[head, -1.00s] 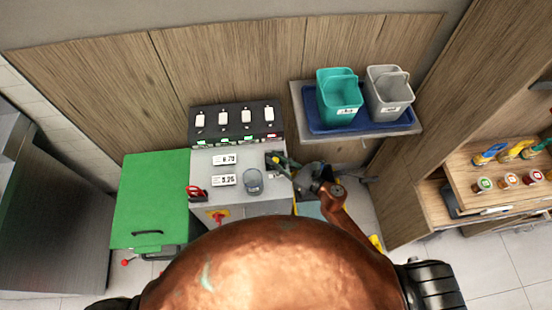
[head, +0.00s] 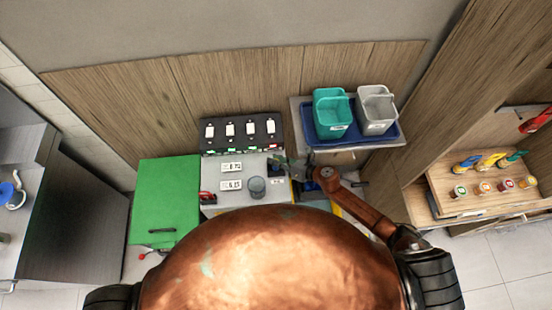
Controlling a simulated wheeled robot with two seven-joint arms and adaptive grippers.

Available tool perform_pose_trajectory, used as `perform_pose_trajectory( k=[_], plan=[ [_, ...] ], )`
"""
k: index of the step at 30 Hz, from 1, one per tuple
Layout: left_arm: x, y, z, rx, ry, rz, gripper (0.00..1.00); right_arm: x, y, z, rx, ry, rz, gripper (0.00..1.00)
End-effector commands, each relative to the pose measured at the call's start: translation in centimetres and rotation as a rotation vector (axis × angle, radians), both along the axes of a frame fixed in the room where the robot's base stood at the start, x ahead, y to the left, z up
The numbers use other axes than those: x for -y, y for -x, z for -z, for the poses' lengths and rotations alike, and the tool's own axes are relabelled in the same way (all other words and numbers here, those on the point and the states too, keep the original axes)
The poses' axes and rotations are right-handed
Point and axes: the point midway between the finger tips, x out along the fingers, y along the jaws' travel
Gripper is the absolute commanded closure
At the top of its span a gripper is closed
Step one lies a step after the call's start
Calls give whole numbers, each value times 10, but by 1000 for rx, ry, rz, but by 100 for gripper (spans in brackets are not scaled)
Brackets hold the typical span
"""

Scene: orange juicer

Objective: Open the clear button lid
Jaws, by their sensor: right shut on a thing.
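The grey control panel (head: 222,170) stands in the middle, with two white price displays and a round see-through grey cup-like part (head: 257,187) on its top. My right gripper (head: 290,167) is at the panel's right rear corner, right of the round part and apart from it. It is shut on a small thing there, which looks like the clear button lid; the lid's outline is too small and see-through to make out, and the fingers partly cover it. My left gripper is not in view.
A black switch box (head: 241,134) stands behind the panel. A green lid (head: 165,200) is at its left. A teal bucket (head: 332,114) and a grey bucket (head: 376,110) stand on a blue tray (head: 350,138) behind my right arm. A wooden shelf with jars (head: 482,188) is at right.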

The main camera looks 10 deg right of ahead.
Motion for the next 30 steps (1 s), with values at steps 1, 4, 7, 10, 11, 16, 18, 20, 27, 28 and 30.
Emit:
perform_pose_trajectory(
  k=[1,4,7,10,11,16,18,20,27,28,30],
  plan=[
    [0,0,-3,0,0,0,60,1,-1,-2,-5,2,1,100],
    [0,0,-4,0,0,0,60,1,-2,-1,-13,1,2,100],
    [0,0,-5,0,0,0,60,1,-2,0,-16,1,2,100],
    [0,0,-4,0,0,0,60,1,-2,0,-16,1,2,100],
    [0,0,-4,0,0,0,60,1,-2,0,-16,1,2,100],
    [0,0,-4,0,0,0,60,1,-2,0,-16,1,2,80],
    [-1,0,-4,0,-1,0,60,1,-2,0,-16,1,1,76],
    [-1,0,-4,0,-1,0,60,0,-1,0,-16,1,1,71],
    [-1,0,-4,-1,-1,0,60,0,-1,0,-16,0,0,65],
    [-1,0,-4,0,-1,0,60,0,-1,0,-16,0,0,65],
    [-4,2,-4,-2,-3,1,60,0,-1,-1,-16,0,0,65]
  ],
)
